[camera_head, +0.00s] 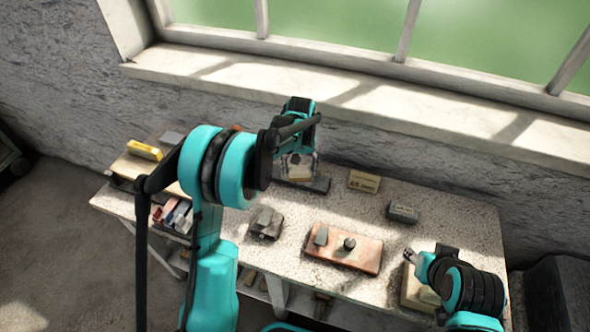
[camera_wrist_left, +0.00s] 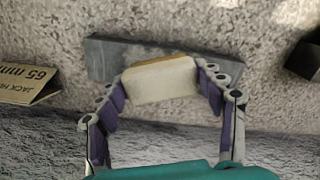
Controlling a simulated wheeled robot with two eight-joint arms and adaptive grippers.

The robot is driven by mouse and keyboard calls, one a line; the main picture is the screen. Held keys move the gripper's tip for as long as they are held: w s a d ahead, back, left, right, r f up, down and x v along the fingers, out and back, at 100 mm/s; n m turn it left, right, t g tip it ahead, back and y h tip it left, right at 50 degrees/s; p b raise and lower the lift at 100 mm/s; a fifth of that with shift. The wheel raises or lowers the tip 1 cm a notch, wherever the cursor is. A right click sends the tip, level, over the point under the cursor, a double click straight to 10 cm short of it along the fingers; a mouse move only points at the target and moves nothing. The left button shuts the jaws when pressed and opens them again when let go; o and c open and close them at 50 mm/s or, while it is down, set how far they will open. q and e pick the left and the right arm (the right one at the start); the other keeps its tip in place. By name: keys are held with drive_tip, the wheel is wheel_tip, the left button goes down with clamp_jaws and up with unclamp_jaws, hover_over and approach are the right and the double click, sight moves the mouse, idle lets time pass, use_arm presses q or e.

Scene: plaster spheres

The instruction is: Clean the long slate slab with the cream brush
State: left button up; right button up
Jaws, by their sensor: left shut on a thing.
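The long slate slab (camera_head: 318,185) is a dark grey bar lying on the bench at the back, partly hidden by my left gripper (camera_head: 298,168). In the left wrist view the slab (camera_wrist_left: 108,60) runs across the picture behind the cream brush (camera_wrist_left: 160,82). My left gripper, seen there too (camera_wrist_left: 163,92), is shut on the brush, one purple-padded finger at each end. The brush overlaps the slab; I cannot tell whether they touch. My right gripper (camera_head: 407,254) is over the bench's right part, and its opening is too small to tell.
A tan card sign (camera_head: 364,181) stands right of the slab, and a grey block (camera_head: 402,212) lies farther right. A reddish board (camera_head: 362,255) with small items lies in the bench's middle. A yellow block (camera_head: 144,150) is at the left. The wall and window sill (camera_head: 250,85) are close behind.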

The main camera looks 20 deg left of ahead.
use_arm(q)
drive_tip(key=shift+a, duration=0.1)
drive_tip(key=shift+s+a, duration=0.25)
drive_tip(key=shift+a, duration=0.4)
drive_tip(key=shift+s+a, duration=0.25)
drive_tip(key=shift+a, duration=0.45)
drive_tip(key=shift+s+a, duration=0.25)
drive_tip(key=shift+a, duration=0.4)
drive_tip(key=shift+d, duration=0.15)
drive_tip(key=shift+w+d, duration=0.25)
drive_tip(key=shift+d, duration=0.4)
drive_tip(key=shift+w+d, duration=0.25)
drive_tip(key=shift+d, duration=0.4)
drive_tip(key=shift+w+d, duration=0.25)
drive_tip(key=shift+d, duration=0.4)
drive_tip(key=shift+a+r, duration=0.1)
drive_tip(key=shift+a, duration=0.05)
drive_tip(key=shift+s+a+r+p, duration=0.25)
drive_tip(key=shift+a+r, duration=0.1)
drive_tip(key=shift+a, duration=0.15)
drive_tip(key=shift+s+a+r+p, duration=0.2)
drive_tip(key=shift+a+r, duration=0.1)
drive_tip(key=shift+a, duration=0.15)
